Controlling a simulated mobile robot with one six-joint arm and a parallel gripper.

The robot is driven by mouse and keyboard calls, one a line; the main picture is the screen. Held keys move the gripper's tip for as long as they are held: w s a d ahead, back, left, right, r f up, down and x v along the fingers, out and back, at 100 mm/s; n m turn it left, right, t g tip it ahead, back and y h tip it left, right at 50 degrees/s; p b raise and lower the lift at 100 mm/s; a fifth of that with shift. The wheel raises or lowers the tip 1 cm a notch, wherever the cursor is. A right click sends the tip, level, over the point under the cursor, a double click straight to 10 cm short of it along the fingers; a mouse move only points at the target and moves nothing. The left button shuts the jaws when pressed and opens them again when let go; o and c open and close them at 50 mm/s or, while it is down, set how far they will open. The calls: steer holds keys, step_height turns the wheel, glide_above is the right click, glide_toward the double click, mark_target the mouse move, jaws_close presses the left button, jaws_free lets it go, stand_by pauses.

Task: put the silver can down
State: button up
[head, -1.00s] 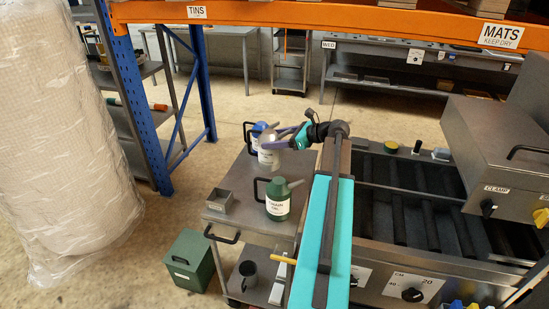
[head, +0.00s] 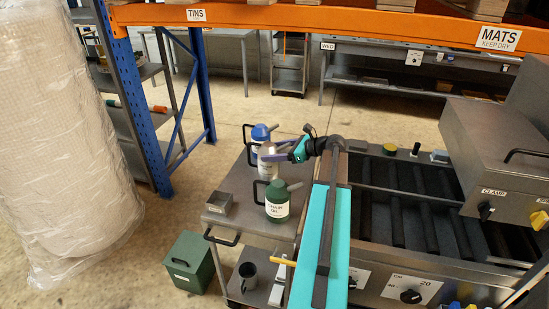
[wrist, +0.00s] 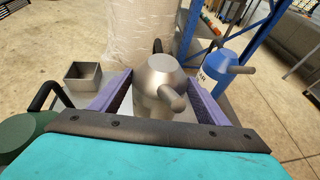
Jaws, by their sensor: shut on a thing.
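The silver can (wrist: 158,82) has a conical top and a short spout. In the wrist view it sits between the two purple fingers of my gripper (wrist: 152,98), which is shut on it. In the head view the can (head: 267,162) is upright over the grey cart top (head: 240,222), behind the green can (head: 277,201) and in front of the blue-topped can (head: 260,133). My gripper (head: 283,154) reaches it from the right. I cannot tell whether the can's base touches the cart top, as the green can and the can's own body hide it.
A small open metal box (head: 219,203) stands on the cart's left part; it also shows in the wrist view (wrist: 83,76). The green can and blue-topped can (wrist: 224,61) stand close on either side. A roller machine (head: 400,215) is to the right.

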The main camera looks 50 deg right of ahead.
steer(key=shift+f+p, duration=0.3)
steer(key=shift+f, duration=1.15)
steer(key=o, duration=2.1)
steer(key=shift+f, duration=0.1)
steer(key=shift+s, duration=0.1)
steer(key=b+v, duration=0.2)
steer(key=v, duration=1)
steer(key=shift+b, duration=0.3)
